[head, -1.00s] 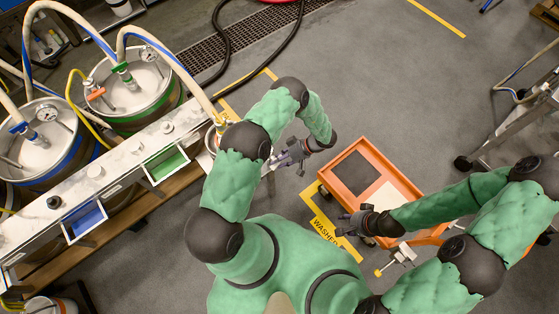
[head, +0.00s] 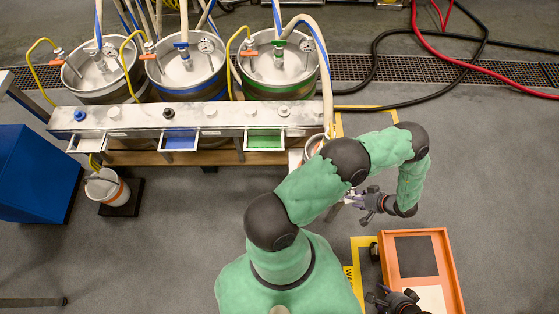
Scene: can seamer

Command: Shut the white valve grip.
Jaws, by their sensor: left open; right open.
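I cannot tell which part is the white valve grip. Three steel kegs behind carry orange grips, such as the one on the right keg (head: 249,54). My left gripper (head: 371,204) is open, right of the bench end and above the floor. A pale part beside it is partly hidden by my arm. My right gripper (head: 388,297) is open over the orange cart (head: 445,250), at the bottom edge.
White, blue (head: 180,142) and green (head: 264,141) trays stick out of the bench front. A white bucket (head: 105,186) and a blue box (head: 38,175) stand at left. Hoses (head: 400,33) cross the floor behind.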

